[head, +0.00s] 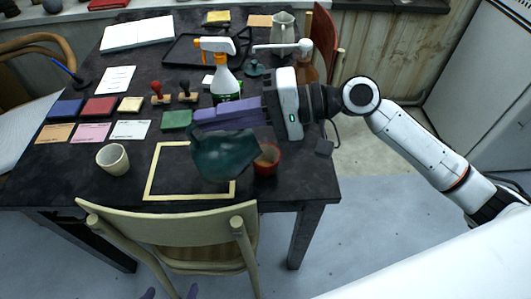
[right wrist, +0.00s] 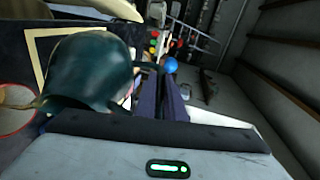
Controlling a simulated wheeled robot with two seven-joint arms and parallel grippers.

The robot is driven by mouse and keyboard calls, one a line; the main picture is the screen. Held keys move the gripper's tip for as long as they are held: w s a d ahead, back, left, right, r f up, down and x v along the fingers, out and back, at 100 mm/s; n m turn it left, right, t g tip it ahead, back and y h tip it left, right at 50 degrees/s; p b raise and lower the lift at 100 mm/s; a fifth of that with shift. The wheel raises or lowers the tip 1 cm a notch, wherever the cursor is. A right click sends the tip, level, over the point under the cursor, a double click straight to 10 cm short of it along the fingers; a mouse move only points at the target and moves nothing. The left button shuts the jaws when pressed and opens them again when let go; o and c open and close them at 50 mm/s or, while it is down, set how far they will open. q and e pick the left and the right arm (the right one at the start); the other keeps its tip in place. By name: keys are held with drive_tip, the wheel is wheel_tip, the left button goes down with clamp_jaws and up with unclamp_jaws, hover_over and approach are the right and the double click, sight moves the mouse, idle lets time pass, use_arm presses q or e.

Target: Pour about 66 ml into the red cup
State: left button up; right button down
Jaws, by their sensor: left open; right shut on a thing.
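My right gripper (head: 232,116), with purple fingers, is shut on a dark teal pitcher (head: 224,156). The pitcher is held above the front of the table and looks tilted, its right end close to the red cup (head: 267,168). The red cup stands near the table's front edge, partly hidden behind the pitcher. In the right wrist view the pitcher (right wrist: 90,70) fills the left, and the red cup (right wrist: 12,122) is cut by the left edge. I cannot clearly tell whether liquid is flowing or how full the cup is. My left gripper (head: 170,293) is open and empty at the bottom edge, fingertips only.
A cream square outline (head: 149,185) lies under and left of the pitcher. A cream cup (head: 113,158) stands to its left. A spray bottle (head: 225,82), stamps (head: 160,93) and coloured pads (head: 100,106) stand behind. A wooden chair (head: 180,228) is at the front.

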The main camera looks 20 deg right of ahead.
use_arm(q)
drive_tip(key=shift+f+b, duration=0.35)
drive_tip(key=shift+b, duration=0.05)
use_arm(e)
drive_tip(key=shift+d+r, duration=0.2)
drive_tip(key=shift+d, duration=0.1)
use_arm(q)
drive_tip(key=shift+w+d+b, duration=0.2)
drive_tip(key=shift+b, duration=0.2)
use_arm(e)
drive_tip(key=shift+w+d+r+y, duration=0.15)
drive_tip(key=shift+d+y, duration=0.1)
drive_tip(key=shift+y, duration=0.15)
use_arm(q)
drive_tip(key=shift+f+b, duration=0.4)
use_arm(e)
drive_tip(key=shift+d, duration=0.2)
use_arm(q)
drive_tip(key=shift+d+f+b, duration=0.2)
drive_tip(key=shift+f+b, duration=0.05)
drive_tip(key=shift+b, duration=0.2)
use_arm(e)
drive_tip(key=shift+d+r+y, duration=0.2)
drive_tip(key=shift+d+y, duration=0.1)
